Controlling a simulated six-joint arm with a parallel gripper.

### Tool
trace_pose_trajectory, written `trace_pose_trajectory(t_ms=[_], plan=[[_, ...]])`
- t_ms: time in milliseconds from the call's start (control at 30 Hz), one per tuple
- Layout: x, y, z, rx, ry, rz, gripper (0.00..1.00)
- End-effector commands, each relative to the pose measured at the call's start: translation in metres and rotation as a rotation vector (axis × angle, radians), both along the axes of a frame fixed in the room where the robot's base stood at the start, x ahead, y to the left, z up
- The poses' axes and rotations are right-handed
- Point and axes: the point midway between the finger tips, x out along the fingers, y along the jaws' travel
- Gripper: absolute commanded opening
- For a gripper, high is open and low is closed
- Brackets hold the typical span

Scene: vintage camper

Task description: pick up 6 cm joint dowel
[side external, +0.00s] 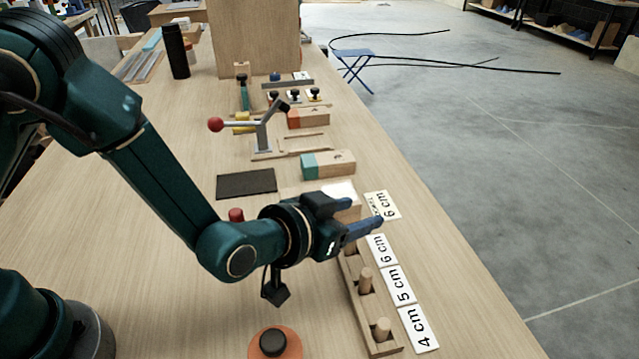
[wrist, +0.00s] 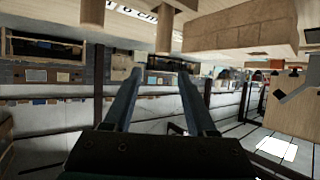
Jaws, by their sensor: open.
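A wooden dowel rack (side external: 388,350) lies along the right of the bench, with cards reading 4 cm, 5 cm and 6 cm (side external: 382,249) beside it. Two upright dowels show clearly, the 4 cm one (side external: 382,328) and the 5 cm one (side external: 366,281). The 6 cm dowel's place is mostly hidden behind my gripper in the side view. My gripper (side external: 360,214) is open and empty, above the rack's far end. In the wrist view its fingers (wrist: 160,72) are apart with nothing between them. Two dowels (wrist: 93,12) (wrist: 165,28) show upside down beyond them; I cannot tell their lengths.
A teal-ended wooden block (side external: 328,164), a red-knobbed toggle clamp (side external: 262,134) and a dark mat (side external: 246,184) lie farther back. An orange disc with a black knob (side external: 272,343) is near the front.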

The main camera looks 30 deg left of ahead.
Motion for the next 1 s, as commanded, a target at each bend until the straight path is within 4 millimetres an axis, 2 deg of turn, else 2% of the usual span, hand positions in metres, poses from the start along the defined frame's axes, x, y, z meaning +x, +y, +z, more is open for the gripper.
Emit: trace_pose_trajectory(t_ms=[267,467,700,1000], plan=[[0.0,0.0,-0.017,0.0,0.002,0.0,0.57],[0.0,0.001,-0.044,0.002,0.005,0.0,0.57],[0.023,-0.004,-0.053,-0.002,-0.001,0.002,0.57],[0.027,-0.005,-0.054,-0.002,0.0,0.0,0.57]])
